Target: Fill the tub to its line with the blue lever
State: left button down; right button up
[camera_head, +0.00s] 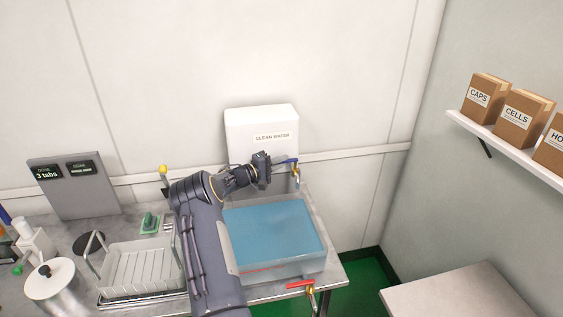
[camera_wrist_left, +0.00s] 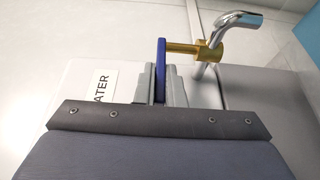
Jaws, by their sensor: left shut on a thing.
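The blue lever (camera_head: 291,160) sits on the brass tap (camera_head: 296,170) in front of the white clean water tank (camera_head: 262,122). My left gripper (camera_head: 273,163) is shut on the blue lever, which stands between its fingers (camera_wrist_left: 160,88) in the left wrist view. The lever (camera_wrist_left: 161,55) joins a brass stem and a chrome spout (camera_wrist_left: 233,22) there. The clear tub (camera_head: 318,262) below holds blue water (camera_head: 272,232). A red line (camera_head: 257,269) shows low on its front, partly behind my arm. I cannot tell the water level against it, or whether water runs. My right gripper is not in view.
A tap with a red lever (camera_head: 300,284) is at the tub's front right. A dish rack (camera_head: 140,270) and a metal canister (camera_head: 55,285) stand left of my arm. A shelf (camera_head: 515,143) with boxes hangs right, above a bare grey table (camera_head: 455,292).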

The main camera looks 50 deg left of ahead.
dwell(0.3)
pick_arm(q)
jog(key=c, duration=1.5)
grip_release()
jog(key=shift+s+a+b, duration=0.2)
jog(key=shift+s+b, duration=0.1)
jog(key=shift+s, duration=1)
jog(key=shift+s+a+b, duration=0.15)
jog(key=shift+s+b, duration=0.15)
jog(key=shift+s, duration=0.95)
jog(key=shift+s+a+b, duration=0.2)
jog(key=shift+s+b, duration=0.1)
jog(key=shift+s, duration=1)
